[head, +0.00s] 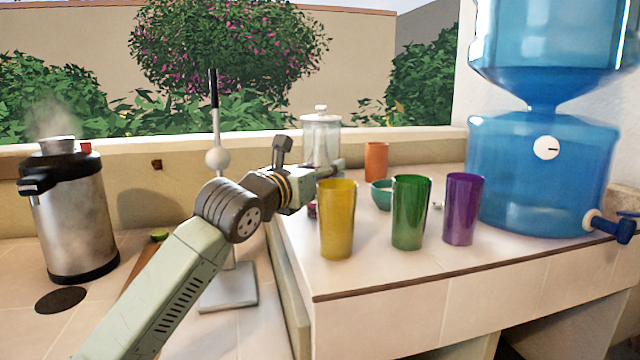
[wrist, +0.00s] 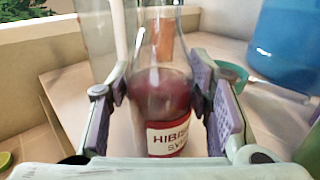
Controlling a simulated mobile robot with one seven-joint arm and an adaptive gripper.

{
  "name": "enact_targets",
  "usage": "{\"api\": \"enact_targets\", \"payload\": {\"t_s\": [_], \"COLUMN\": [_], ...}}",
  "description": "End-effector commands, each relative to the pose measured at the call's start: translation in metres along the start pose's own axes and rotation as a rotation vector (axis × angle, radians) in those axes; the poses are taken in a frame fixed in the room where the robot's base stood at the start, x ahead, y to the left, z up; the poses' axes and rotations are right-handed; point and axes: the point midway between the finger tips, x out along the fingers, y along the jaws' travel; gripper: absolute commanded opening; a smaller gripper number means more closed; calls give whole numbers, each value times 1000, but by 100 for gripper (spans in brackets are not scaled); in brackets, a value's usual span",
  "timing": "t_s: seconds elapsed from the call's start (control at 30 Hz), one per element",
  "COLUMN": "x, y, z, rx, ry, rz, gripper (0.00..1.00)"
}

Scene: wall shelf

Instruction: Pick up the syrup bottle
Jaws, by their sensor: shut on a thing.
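The syrup bottle (wrist: 163,98) is clear glass with dark red syrup and a white label reading "HIBIS..." and "SY...". In the wrist view it stands upright between the two purple-padded fingers of my gripper (wrist: 165,105), which are shut on it. In the head view my gripper (head: 325,170) reaches over the tiled counter behind the yellow cup. There the bottle is mostly hidden by the gripper and cup; only a small dark red bit (head: 312,209) shows. I cannot tell whether its base touches the counter.
A yellow cup (head: 337,220), green cup (head: 410,213) and purple cup (head: 462,210) stand in front. An orange cup (head: 376,162), teal bowl (head: 381,194) and lidded glass jar (head: 321,140) are behind. A blue water dispenser (head: 540,180) stands right, a steaming metal urn (head: 75,215) left.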

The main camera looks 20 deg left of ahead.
Motion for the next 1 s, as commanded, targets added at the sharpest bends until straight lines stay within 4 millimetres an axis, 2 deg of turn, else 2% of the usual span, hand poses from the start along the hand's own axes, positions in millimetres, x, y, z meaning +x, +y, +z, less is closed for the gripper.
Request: {"api": "enact_targets", "payload": {"t_s": [0.07, 0.6, 1.0], "x": [0, 0, 0], "y": [0, 0, 0], "z": [0, 0, 4], "rx": [0, 0, 1], "ry": [0, 0, -3], "rz": [0, 0, 0], "gripper": [36, 0, 0]}}
